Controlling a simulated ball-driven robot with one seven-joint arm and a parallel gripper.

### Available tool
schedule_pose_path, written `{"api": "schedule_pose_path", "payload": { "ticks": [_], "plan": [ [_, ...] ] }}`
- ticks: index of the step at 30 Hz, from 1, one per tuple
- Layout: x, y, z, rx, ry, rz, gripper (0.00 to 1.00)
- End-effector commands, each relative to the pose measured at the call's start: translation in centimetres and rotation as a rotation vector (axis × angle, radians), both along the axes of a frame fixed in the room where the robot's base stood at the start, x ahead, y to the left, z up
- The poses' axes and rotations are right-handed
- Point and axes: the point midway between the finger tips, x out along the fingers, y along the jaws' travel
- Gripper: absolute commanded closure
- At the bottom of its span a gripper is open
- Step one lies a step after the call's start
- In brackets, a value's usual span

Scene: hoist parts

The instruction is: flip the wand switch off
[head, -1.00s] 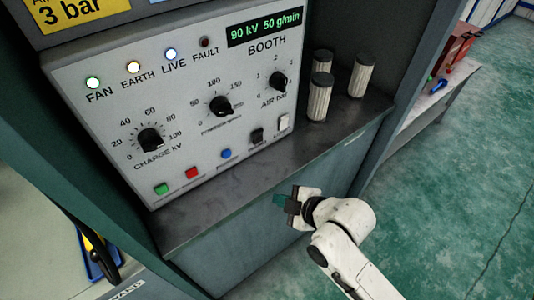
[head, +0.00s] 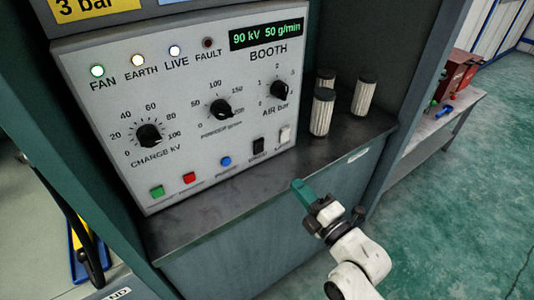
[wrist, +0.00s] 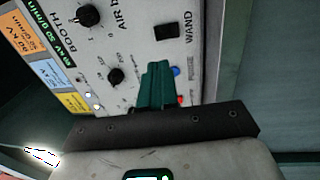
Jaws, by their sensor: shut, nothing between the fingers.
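The wand switch (head: 258,146) is a black rocker low on the right of the grey control panel (head: 75,65). In the wrist view the black rocker (wrist: 166,32) has the printed word WAND beside it. I cannot tell which way it is tipped. My gripper (head: 300,187) has green fingers, shut and empty, in front of the shelf's front edge, below and right of the switch and apart from it. In the wrist view my gripper (wrist: 158,72) points toward the panel and hides part of it.
A white rocker (head: 285,134) sits just right of the black one. Green (head: 157,192), red (head: 190,178) and blue (head: 225,161) buttons line up to the left. Ribbed cylinders (head: 322,112) stand on the dark shelf (head: 215,200). Its front strip is clear.

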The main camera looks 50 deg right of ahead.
Motion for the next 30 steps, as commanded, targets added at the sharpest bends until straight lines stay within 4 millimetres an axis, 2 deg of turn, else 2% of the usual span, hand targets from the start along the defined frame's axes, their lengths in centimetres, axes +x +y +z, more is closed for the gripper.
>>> {"api": "schedule_pose_path", "payload": {
  "ticks": [7, 11, 24, 30],
  "plan": [
    [0.4, -0.1, 0.1, 0.001, -0.001, 0.0, 1.0],
    [1.8, -0.5, 0.4, 0.002, -0.003, 0.0, 1.0],
    [9.1, -2.6, 1.4, 0.002, -0.003, -0.001, 1.0],
    [11.8, -3.4, 1.7, 0.003, -0.002, 0.0, 1.0]
  ]
}}
